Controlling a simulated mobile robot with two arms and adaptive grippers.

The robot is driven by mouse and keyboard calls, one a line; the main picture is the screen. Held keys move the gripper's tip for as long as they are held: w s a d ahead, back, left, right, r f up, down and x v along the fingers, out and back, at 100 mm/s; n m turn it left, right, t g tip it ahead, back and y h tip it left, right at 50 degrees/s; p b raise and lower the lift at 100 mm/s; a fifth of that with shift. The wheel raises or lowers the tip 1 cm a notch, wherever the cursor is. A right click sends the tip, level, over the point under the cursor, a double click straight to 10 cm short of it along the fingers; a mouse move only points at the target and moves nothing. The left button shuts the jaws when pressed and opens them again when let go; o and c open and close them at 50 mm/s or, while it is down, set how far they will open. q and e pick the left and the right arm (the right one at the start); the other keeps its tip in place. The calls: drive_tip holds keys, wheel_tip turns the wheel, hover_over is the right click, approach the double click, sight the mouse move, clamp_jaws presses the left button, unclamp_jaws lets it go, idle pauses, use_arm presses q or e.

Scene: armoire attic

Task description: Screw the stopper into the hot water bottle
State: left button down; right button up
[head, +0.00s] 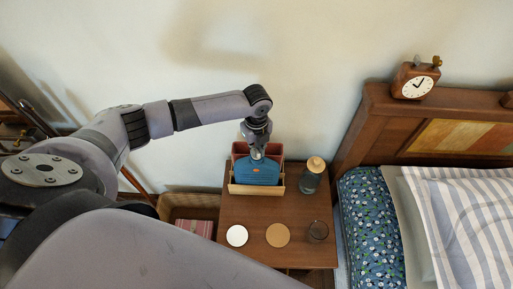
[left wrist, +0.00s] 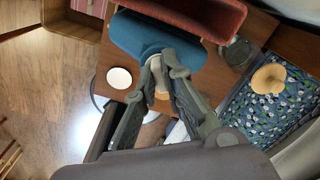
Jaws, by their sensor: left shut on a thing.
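The blue hot water bottle (head: 258,173) stands upright in a wooden holder with a reddish back on the bedside table. It also shows in the left wrist view (left wrist: 138,36). My left gripper (head: 257,152) is directly above the bottle's top, pointing down. In the left wrist view, its fingers (left wrist: 163,68) are shut on a small pale beige piece, which looks like the stopper (left wrist: 158,78). The stopper is at the bottle's neck, but the fingers hide the join, so I cannot tell whether it is seated. My right gripper is not in view.
On the bedside table (head: 240,209) are a white disc (head: 237,236), a tan disc (head: 278,235), a dark glass (head: 318,231) and a jar with a wooden lid (head: 312,176). A bed with a clock (head: 416,80) on its headboard is at right; a basket (head: 190,205) is at left.

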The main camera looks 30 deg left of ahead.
use_arm(q)
drive_tip(key=m, duration=0.9)
drive_tip(key=shift+b, duration=0.35)
drive_tip(key=c, duration=1.6)
unclamp_jaws()
drive_tip(key=shift+o, duration=0.4)
drive_tip(key=shift+o, duration=1.1)
drive_tip(key=shift+r, duration=0.1)
